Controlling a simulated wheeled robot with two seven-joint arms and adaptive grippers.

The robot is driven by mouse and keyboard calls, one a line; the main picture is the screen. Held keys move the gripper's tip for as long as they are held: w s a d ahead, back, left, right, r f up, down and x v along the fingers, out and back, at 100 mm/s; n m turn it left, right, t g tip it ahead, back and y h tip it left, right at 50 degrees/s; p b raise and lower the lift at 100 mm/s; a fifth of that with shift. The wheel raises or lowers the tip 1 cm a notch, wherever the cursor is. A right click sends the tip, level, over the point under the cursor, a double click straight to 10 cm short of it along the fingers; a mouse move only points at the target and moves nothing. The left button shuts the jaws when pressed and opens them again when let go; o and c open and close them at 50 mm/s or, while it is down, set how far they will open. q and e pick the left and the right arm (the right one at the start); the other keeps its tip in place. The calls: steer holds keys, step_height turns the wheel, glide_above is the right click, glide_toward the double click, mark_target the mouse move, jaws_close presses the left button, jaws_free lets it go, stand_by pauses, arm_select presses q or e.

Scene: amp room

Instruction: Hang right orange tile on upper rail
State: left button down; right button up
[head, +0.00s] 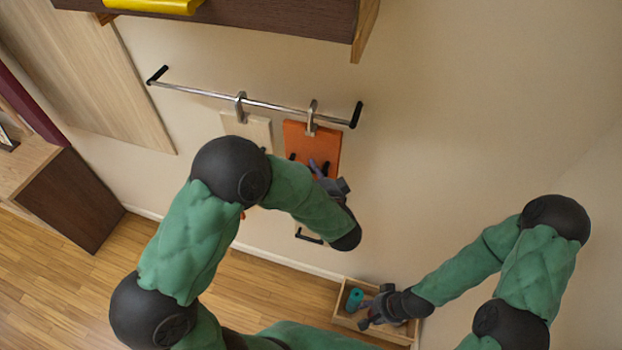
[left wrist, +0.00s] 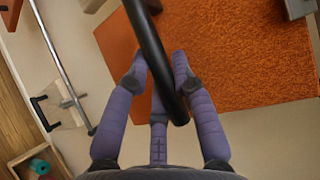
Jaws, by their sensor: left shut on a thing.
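The orange tile (head: 318,137) is at the right end of the upper rail (head: 270,105), its metal hook (head: 312,118) at the bar. I cannot tell whether the hook rests on it. My left gripper (head: 322,170) is at the tile's lower part. In the left wrist view its fingers (left wrist: 160,85) are shut around a black bar handle (left wrist: 150,45) in front of the orange face (left wrist: 250,60). A cream tile (head: 250,127) hangs to the left. My right gripper (head: 368,312) is low by a wooden box; its opening is unclear.
A dark shelf (head: 290,18) with a yellow thing (head: 155,5) juts out above the rail. A lower black bracket (head: 309,236) is on the wall. The wooden box (head: 345,322) holds a teal roll (head: 354,299). An orange sliver (head: 236,230) shows behind my left arm. The wall right of the rail is clear.

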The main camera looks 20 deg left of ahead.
arm_select(q)
steer(key=shift+w+f+b, duration=1.15)
steer(key=shift+f, duration=0.2)
steer(key=c, duration=1)
jaws_free()
steer(key=shift+o, duration=0.2)
steer(key=shift+s+d, duration=0.1)
steer(key=v, duration=1.2)
